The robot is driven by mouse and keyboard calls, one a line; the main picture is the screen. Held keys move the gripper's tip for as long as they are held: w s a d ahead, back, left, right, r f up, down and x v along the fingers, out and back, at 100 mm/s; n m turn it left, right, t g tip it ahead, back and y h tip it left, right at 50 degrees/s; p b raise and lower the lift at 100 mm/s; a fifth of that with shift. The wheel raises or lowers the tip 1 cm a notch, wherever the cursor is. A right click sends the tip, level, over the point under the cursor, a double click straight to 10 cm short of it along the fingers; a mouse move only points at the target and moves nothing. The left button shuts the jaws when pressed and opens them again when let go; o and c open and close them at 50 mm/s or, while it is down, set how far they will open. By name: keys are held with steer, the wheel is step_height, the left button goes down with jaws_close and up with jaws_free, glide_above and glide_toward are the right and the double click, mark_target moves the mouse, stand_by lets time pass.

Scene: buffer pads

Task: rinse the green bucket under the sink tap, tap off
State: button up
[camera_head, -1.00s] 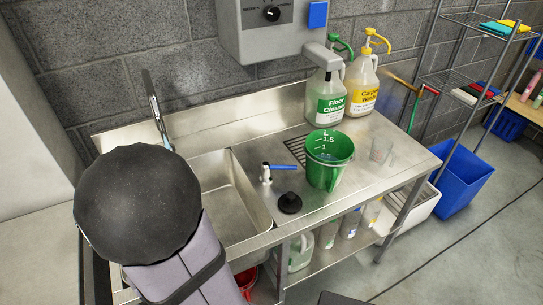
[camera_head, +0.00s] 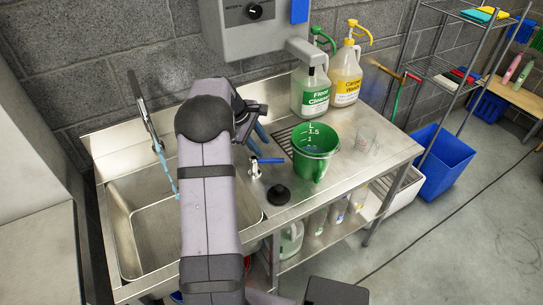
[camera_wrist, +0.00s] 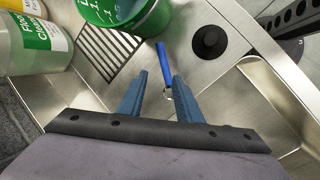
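The green bucket (camera_head: 314,158) stands upright on the steel counter, partly over the drain grate; its lower part shows at the top of the wrist view (camera_wrist: 125,12). The sink tap (camera_head: 147,115) rises behind the basin (camera_head: 135,245), with a thin bluish stream below its spout that looks like running water. A valve with a blue lever (camera_head: 268,160) stands on the counter between basin and bucket; the lever points right. My gripper (camera_head: 264,130) is open and empty. In the wrist view its blue fingers (camera_wrist: 155,85) are apart, with the lever (camera_wrist: 165,62) between and beyond them.
A black round plug (camera_head: 278,194) lies in front of the valve. Floor cleaner (camera_head: 311,95) and carpet wash (camera_head: 346,78) jugs stand at the back wall. A wall dispenser (camera_head: 255,38) hangs above.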

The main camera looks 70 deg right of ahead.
mark_target(271, 161)
steer(key=shift+s+a+r+n+g, duration=0.15)
steer(key=shift+s+n, duration=0.15)
steer(key=shift+n, duration=0.85)
steer(key=shift+s+a+r+n+g, duration=0.15)
steer(key=shift+s+n, duration=0.1)
steer(key=shift+n, duration=0.9)
steer(key=shift+f, duration=0.2)
steer(key=shift+p+x, duration=1.3)
steer(key=shift+x, duration=2.3)
jaws_close()
